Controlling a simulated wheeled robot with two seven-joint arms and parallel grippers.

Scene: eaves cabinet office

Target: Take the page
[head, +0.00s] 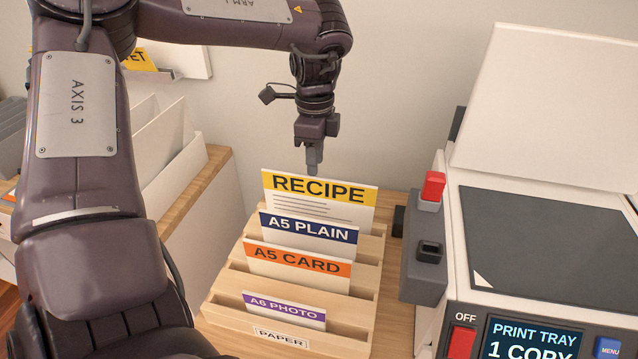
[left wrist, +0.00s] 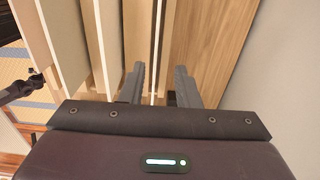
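The page with a yellow RECIPE header (head: 318,189) stands upright in the rearmost slot of the wooden paper rack (head: 228,308). My left gripper (head: 313,168) points down just above the page's top edge in the head view. In the left wrist view its two fingers (left wrist: 161,88) are apart, and a thin pale upright edge (left wrist: 158,45) shows between them. That edge appears to be the page; whether a finger touches it I cannot tell. The lower part of the page is hidden behind the sheet in front.
In front of the page stand A5 PLAIN (head: 308,228), A5 CARD (head: 298,264) and A6 PHOTO (head: 284,309) sheets. A printer (head: 545,245) with a raised lid stands close on the right. The wall (head: 400,95) is behind the rack. White folders (head: 170,150) stand at left.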

